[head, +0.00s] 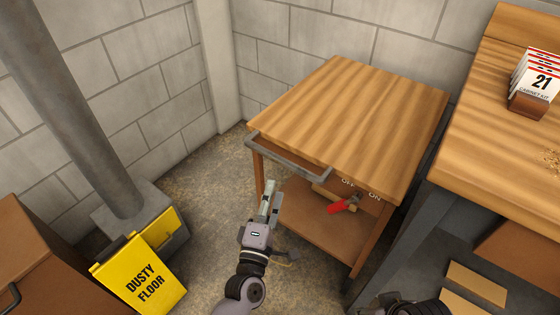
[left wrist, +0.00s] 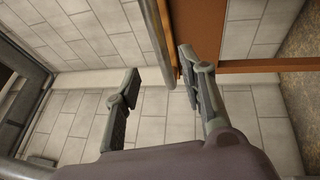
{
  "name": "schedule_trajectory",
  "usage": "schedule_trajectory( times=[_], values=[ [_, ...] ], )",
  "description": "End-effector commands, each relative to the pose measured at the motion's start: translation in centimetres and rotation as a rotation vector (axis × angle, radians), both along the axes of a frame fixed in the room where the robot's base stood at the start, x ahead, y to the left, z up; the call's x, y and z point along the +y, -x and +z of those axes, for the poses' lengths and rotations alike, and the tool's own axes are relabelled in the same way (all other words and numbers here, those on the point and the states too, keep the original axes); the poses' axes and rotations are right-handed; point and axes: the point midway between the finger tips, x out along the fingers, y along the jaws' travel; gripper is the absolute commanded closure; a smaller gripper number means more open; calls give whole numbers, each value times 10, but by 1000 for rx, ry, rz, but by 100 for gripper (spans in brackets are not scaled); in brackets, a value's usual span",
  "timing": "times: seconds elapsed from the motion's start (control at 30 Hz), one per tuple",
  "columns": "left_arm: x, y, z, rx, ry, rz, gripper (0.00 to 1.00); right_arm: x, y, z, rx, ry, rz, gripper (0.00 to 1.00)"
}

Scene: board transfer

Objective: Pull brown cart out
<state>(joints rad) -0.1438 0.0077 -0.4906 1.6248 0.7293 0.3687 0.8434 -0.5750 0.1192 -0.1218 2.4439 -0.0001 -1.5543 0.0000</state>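The brown cart (head: 360,115) has a striped wooden top and a lower shelf, and stands against the block wall. Its grey bar handle (head: 288,162) runs along the near left edge of the top. My left gripper (head: 270,194) is in front of the handle, near its middle as seen in the head view. In the left wrist view, its two fingers (left wrist: 158,82) are spread apart, and the grey handle bar (left wrist: 158,42) reaches toward the gap between them. I cannot tell whether they touch it. My right gripper (head: 398,302) is only partly visible at the bottom edge.
A red-handled switch (head: 343,206) marked OFF and ON shows below the cart top. A yellow sign (head: 142,278), a grey post (head: 75,110) and a brown cabinet (head: 50,265) are left. Floor between is clear.

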Motion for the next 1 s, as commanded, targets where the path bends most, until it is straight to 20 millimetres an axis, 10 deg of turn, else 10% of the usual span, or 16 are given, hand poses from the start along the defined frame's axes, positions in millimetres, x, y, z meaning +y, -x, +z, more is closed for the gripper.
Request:
schedule_trajectory(
  times=[0.43, 1.0],
  values=[
    [-20, -84, 15, 0, -1, -1, 62, -1, 3, 1, -3, 0, 0, 60],
    [-23, -99, 18, 1, -1, 0, 67, -1, 3, -1, -4, 0, 0, 60]
  ],
)
